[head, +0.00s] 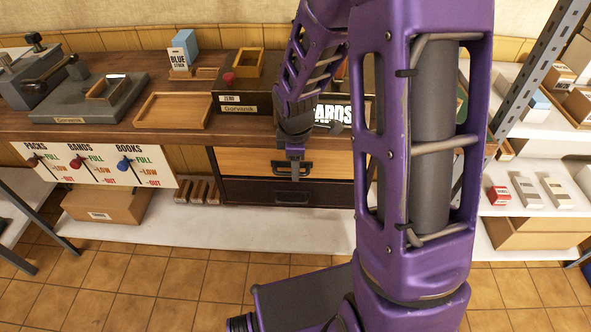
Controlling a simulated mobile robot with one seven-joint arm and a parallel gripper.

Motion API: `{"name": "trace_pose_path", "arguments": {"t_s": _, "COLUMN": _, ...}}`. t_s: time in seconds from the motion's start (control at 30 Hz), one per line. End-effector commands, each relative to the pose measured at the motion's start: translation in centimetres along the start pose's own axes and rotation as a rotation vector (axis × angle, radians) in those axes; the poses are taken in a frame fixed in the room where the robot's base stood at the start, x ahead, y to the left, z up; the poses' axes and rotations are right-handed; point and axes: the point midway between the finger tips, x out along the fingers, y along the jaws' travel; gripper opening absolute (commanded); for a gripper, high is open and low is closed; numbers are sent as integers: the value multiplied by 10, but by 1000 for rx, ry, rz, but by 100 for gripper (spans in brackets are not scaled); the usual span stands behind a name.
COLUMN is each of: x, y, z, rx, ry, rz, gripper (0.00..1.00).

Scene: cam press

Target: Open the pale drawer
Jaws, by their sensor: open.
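The pale drawer (242,161) is the upper, light wood drawer under the bench, above a dark drawer (245,190). Its front looks flush with the cabinet, so it appears shut. Its dark handle (308,169) is at the middle of the front and partly hidden by my gripper. My gripper (295,176) points down at the handle, with its fingers overlapping it in the picture. It is open. I cannot tell whether the fingers touch the handle or stand just in front of it.
The wooden bench top (120,131) above holds a wooden tray (172,110), a dark press (85,95) and a blue box (184,48). A sign with levers (95,163) hangs left of the drawers. A white low shelf (250,230) runs below. My purple arm hides the right side.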

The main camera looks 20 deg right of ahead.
Motion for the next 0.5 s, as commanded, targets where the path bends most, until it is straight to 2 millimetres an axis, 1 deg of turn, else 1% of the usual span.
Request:
{"name": "trace_pose_path", "arguments": {"t_s": 0.03, "x": 8, "y": -1, "z": 0, "rx": -1, "ry": 0, "rz": -2, "gripper": 46}}
{"name": "trace_pose_path", "arguments": {"t_s": 0.13, "x": 14, "y": 0, "z": 0, "rx": -1, "ry": 0, "rz": 0, "gripper": 46}}
{"name": "trace_pose_path", "arguments": {"t_s": 0.47, "x": 16, "y": 0, "z": 0, "rx": 0, "ry": 0, "rz": 1, "gripper": 46}}
{"name": "trace_pose_path", "arguments": {"t_s": 0.5, "x": 16, "y": 0, "z": 0, "rx": 0, "ry": 0, "rz": 1, "gripper": 40}}
